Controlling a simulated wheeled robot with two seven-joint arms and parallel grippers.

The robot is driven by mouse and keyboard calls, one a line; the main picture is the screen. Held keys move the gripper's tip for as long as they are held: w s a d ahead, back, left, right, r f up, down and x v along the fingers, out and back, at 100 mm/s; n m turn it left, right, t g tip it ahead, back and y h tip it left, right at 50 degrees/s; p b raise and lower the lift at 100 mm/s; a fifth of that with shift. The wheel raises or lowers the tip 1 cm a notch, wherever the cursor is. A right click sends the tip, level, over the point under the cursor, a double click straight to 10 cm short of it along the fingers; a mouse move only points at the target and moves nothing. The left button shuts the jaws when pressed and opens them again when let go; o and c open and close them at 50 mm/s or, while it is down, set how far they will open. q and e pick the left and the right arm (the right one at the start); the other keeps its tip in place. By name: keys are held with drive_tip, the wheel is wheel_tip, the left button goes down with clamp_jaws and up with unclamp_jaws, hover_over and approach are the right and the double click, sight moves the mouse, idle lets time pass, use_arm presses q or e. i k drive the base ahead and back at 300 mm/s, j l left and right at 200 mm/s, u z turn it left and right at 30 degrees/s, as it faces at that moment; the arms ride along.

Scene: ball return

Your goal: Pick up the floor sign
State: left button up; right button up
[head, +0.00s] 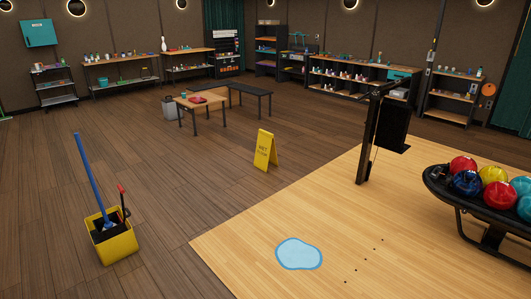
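A yellow floor sign (263,151) with dark lettering stands upright, folded out as an A-frame, on the dark wood floor near the middle of the head view. It stands a little left of the edge of the lighter wood lane. Nothing touches it. Neither of my grippers shows in the head view.
A light blue puddle (299,253) lies on the pale lane (240,245). A yellow mop bucket (115,245) with a blue-handled mop stands at left. A ball rack (437,184) with several balls is at right, near a dark post (368,135). A low table (187,101) stands behind the sign.

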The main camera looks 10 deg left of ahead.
sight(266, 149)
drive_tip(key=i+j+u, duration=0.3)
drive_tip(key=i, duration=0.25)
drive_tip(key=i+u, duration=0.35)
drive_tip(key=i, duration=3.75)
